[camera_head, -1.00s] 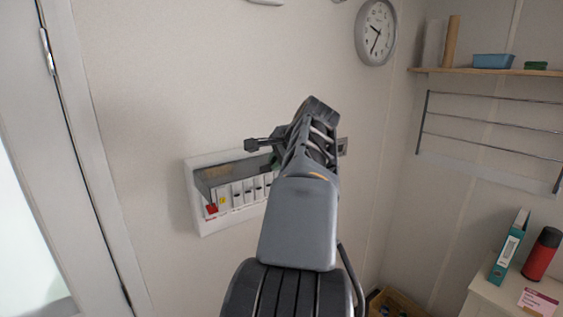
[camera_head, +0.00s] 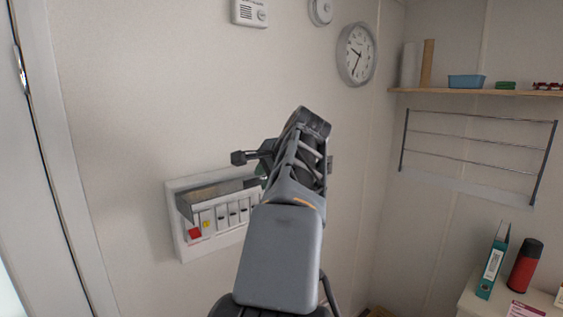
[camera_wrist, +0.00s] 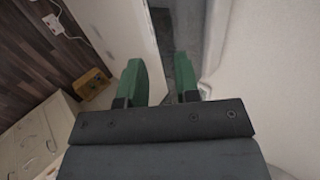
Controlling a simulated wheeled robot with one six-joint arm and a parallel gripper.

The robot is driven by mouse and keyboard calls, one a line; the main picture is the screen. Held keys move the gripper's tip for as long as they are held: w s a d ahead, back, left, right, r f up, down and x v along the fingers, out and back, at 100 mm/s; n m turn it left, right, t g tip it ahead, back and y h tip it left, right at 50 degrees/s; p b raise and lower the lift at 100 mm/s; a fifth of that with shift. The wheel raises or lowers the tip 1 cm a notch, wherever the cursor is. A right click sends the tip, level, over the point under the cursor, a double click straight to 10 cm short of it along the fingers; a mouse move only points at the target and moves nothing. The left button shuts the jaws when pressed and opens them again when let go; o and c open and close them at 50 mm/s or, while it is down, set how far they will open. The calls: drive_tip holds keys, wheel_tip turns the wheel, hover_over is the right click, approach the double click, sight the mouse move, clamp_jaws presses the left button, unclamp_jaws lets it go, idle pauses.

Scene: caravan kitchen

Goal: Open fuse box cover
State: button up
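The fuse box (camera_head: 176,240) is a white box on the wall, left of my arm in the head view. Its smoky see-through cover (camera_head: 212,197) is lifted and sticks out from the box above a row of breakers and a red switch. My arm hides the right part of the box and cover. My gripper (camera_wrist: 160,82) shows two green fingers apart in the wrist view, with nothing clearly held between them. A grey see-through surface, possibly the cover, lies beyond the right finger; contact cannot be told. In the head view the fingertips are mostly hidden behind my arm.
A door frame (camera_head: 60,170) stands at the left. A wall clock (camera_head: 356,54), a shelf (camera_head: 470,92) and a metal rack (camera_head: 475,145) are at the upper right. A teal binder (camera_head: 493,262) and a red flask (camera_head: 525,266) stand on a cabinet at the lower right.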

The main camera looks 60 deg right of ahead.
drive_tip(key=v, duration=1.1)
drive_tip(key=shift+s, duration=0.15)
drive_tip(key=shift+a+f, duration=0.15)
